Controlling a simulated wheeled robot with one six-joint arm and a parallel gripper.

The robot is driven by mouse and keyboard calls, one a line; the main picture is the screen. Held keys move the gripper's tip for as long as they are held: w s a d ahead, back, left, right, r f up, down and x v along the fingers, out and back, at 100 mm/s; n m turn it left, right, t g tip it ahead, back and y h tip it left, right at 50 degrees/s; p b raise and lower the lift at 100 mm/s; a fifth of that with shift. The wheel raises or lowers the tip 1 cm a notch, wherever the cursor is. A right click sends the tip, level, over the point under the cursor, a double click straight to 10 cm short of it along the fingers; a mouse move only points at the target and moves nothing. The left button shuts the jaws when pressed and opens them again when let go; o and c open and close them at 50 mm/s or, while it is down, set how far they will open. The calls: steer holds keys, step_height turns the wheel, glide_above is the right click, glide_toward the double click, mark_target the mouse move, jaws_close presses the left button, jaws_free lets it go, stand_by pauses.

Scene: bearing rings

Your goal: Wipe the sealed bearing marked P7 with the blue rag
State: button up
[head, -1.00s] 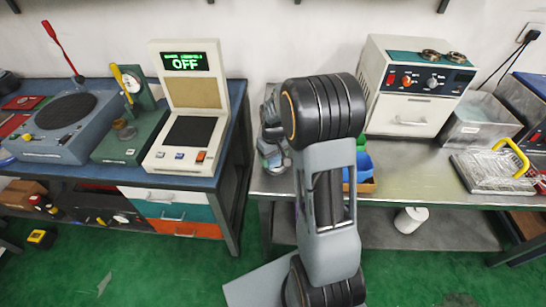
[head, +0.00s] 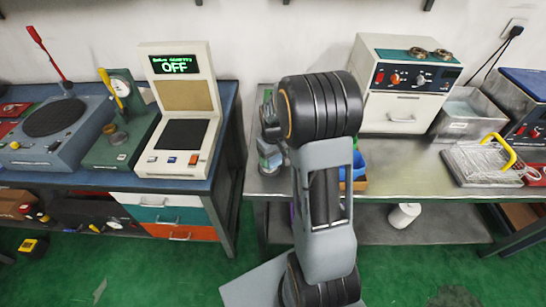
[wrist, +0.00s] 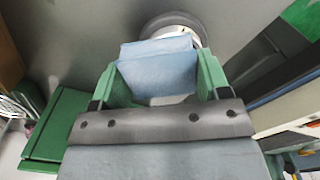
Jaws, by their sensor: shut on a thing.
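My gripper (wrist: 161,78) has green fingers and is shut on a folded light-blue rag (wrist: 157,75) in the wrist view. Just beyond the rag is a round metallic ring (wrist: 176,20) with a pale inner part, on or against a grey surface. The rag covers its near side, and I cannot tell whether the two touch. No P7 mark is readable, so I cannot tell if this ring is that bearing.
Left, a blue bench holds a device reading OFF (head: 180,110).

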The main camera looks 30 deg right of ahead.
steer(key=shift+r+p, duration=2)
steer(key=shift+r, duration=0.8)
